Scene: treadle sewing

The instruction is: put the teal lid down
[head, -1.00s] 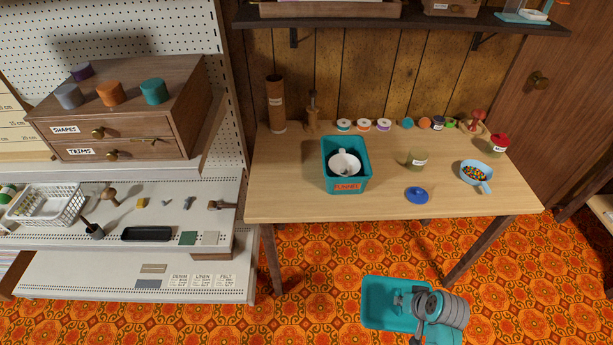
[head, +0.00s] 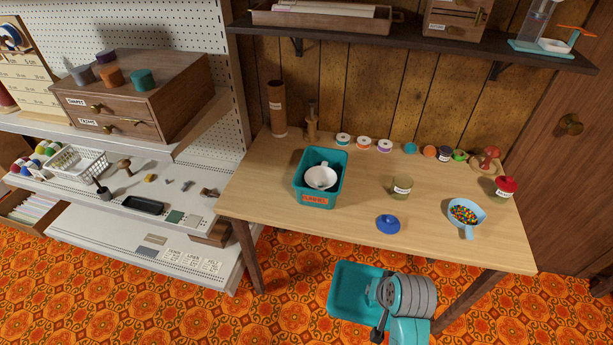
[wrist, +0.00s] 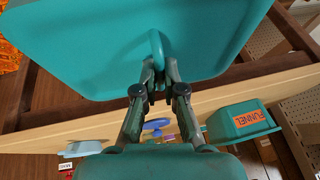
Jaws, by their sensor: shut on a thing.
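The teal lid (wrist: 100,45) is a wide rectangular panel with a loop handle, and it fills the top of the wrist view. My gripper (wrist: 160,76) is shut on the handle. In the head view the lid (head: 345,292) is held over the floor in front of the table, partly hidden by my arm. The teal bin (head: 316,200) labelled FUNNEL stands uncovered on the table with a white funnel (head: 320,177) inside. The bin also shows in the wrist view (wrist: 222,124).
Spools line the back. The table's front left is clear. A shelf unit (head: 150,205) stands left.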

